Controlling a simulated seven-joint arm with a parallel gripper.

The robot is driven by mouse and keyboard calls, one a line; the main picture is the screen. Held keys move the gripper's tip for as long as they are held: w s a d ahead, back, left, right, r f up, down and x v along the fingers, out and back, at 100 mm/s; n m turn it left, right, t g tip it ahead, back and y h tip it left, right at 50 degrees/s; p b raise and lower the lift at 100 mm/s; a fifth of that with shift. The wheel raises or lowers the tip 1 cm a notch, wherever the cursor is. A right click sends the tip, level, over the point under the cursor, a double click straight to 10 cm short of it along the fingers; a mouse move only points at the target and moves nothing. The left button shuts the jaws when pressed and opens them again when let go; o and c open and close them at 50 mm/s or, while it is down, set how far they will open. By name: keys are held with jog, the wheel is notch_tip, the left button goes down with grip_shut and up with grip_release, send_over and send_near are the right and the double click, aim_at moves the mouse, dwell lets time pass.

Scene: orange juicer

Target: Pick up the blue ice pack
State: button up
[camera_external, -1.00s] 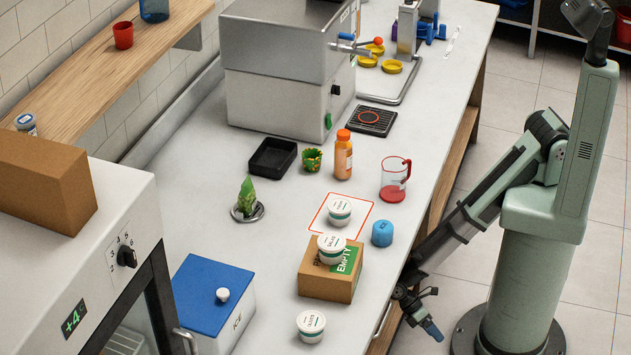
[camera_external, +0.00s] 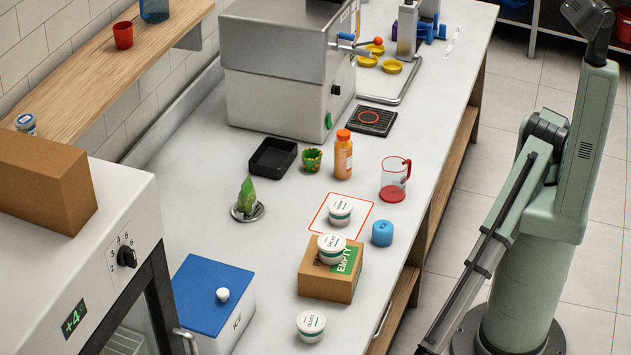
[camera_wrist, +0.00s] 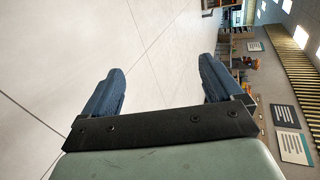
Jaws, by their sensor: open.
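A small blue rounded cylinder (camera_external: 382,233), which may be the ice pack, stands near the counter's front edge in the external view.
A cardboard box (camera_external: 326,284) bears a white tub (camera_external: 332,248). Another tub (camera_external: 340,211) stands within a red outline and a third (camera_external: 311,325) at the front. A clear mug (camera_external: 394,180) and an orange bottle (camera_external: 343,156) stand behind the blue cylinder.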

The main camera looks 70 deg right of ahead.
jog(key=w+a+r+t, duration=0.1)
jog(key=w+a+r, duration=0.15)
jog(key=r, duration=0.45)
jog(key=w+a+r+n+t+h, duration=0.1)
jog(key=a+r, duration=0.3)
jog(key=r, duration=0.2)
jog(key=w+a+r+t, duration=0.1)
jog(key=w+a+r, duration=0.15)
jog(key=r, duration=0.45)
jog(key=w+a+r+t, duration=0.15)
jog(key=w+r, duration=0.35)
jog(key=r, duration=0.5)
notch_tip(320, 180, up, 27)
jog(key=m+t, duration=0.7)
jog(key=t, duration=0.2)
send_over(383, 226)
jog(key=shift+y, duration=0.3)
notch_tip(383, 226, down, 7)
jog(key=shift+a+f, duration=0.1)
jog(key=shift+f, duration=0.1)
jog(key=shift+d+f, duration=0.2)
jog(key=shift+f, duration=2.4)
